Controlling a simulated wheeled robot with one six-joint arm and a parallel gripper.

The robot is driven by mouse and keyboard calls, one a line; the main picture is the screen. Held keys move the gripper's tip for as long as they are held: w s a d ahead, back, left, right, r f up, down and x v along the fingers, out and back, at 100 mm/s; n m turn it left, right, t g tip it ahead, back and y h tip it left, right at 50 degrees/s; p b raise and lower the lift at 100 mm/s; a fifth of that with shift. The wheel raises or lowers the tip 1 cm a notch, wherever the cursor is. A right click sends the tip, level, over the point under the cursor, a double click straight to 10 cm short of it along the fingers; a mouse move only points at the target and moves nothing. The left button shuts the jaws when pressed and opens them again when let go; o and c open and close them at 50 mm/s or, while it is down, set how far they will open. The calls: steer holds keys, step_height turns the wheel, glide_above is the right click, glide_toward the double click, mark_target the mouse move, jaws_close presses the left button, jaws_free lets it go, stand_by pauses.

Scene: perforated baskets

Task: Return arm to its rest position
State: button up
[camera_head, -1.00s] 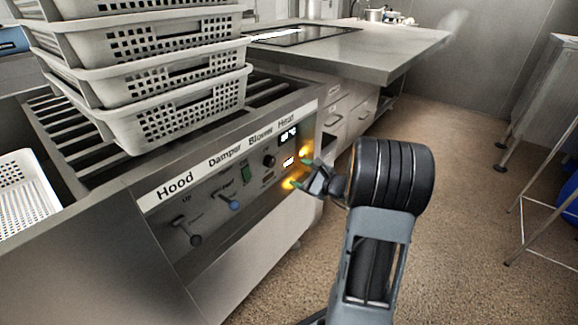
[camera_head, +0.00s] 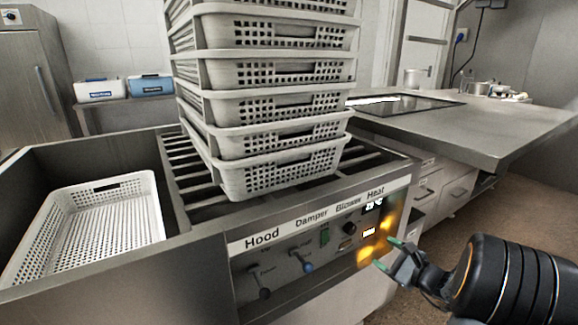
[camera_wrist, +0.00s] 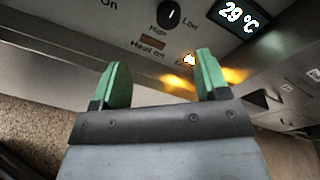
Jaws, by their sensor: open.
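My gripper (camera_head: 384,255) is open and empty, with its green-tipped fingers in front of the right end of the control panel (camera_head: 330,240). In the wrist view my gripper's two green fingers (camera_wrist: 160,82) stand apart with nothing between them. Beyond them are a black knob (camera_wrist: 169,13), a lit display reading 29 °C (camera_wrist: 238,16) and a glowing orange light. I cannot tell whether the fingertips touch the panel. My dark arm reaches in from the lower right in the head view.
A tall stack of perforated baskets (camera_head: 285,175) stands on the slatted rack. A single white basket (camera_head: 90,225) lies in the bay at left. A steel counter (camera_head: 470,125) with a black cooktop (camera_head: 405,103) is behind at right. Open floor lies at right.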

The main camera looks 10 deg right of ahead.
steer(key=s+a+r+n+g+y+p, duration=0.1)
steer(key=s+a+r+n+g+p, duration=0.4)
steer(key=a+r+p, duration=0.35)
steer(key=s+a+r+n+g+p, duration=0.3)
steer(key=a+r+n+g+p, duration=0.3)
steer(key=a+r, duration=0.25)
steer(key=s+r+n+h+p, duration=0.4)
steer(key=r+n+p, duration=0.2)
steer(key=r+p, duration=0.4)
steer(key=s+r+n+h+p, duration=0.4)
steer(key=s+r+n+p, duration=0.1)
steer(key=r+p, duration=0.5)
steer(key=shift+s+r+n+h, duration=0.25)
steer(key=shift+r+n+h, duration=0.1)
steer(key=shift+n, duration=0.45)
